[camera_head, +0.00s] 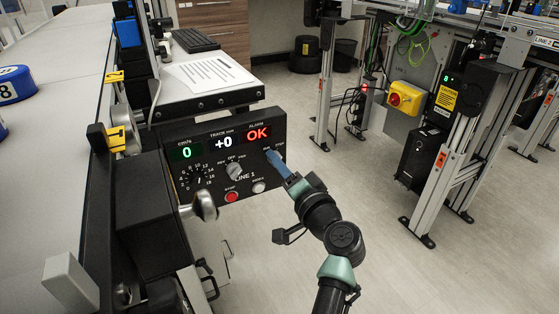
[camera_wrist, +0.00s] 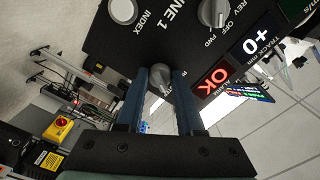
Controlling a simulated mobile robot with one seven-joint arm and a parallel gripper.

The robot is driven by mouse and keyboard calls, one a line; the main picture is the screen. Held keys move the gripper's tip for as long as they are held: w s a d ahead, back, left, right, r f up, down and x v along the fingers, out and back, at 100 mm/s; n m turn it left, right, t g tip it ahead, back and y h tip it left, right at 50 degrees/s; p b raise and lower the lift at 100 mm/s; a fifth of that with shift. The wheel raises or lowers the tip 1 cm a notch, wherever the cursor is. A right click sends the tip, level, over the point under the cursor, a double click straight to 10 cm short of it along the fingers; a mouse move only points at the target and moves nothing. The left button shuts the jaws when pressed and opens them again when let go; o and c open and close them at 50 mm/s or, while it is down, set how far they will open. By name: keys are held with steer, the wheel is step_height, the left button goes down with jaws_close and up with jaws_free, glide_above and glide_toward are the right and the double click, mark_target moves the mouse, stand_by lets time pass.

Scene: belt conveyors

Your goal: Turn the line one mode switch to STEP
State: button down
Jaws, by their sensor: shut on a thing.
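The black LINE 1 control panel (camera_head: 211,173) hangs below the white desk in the head view. In the head view the fingers hide this knob. Small lettering shows beside it, partly covered and too small to read surely, so I cannot tell which position the knob points to.
The panel also carries an OFF/FWD/REV knob (camera_head: 234,171), a red stop button (camera_head: 231,197), a white INDEX button (camera_head: 259,187) and a speed dial (camera_head: 198,180). Its displays read 0, +0 and OK. A metal-knobbed handle (camera_head: 205,206) juts out at lower left.

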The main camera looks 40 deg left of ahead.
stand_by(0.3)
steer(key=c, duration=0.5)
jaws_free()
steer(key=shift+c, duration=0.2)
steer(key=shift+d, duration=0.15)
steer(key=p+v, duration=0.3)
steer(key=v, duration=0.9)
steer(key=shift+s+d, duration=0.25)
steer(key=shift+d, duration=0.1)
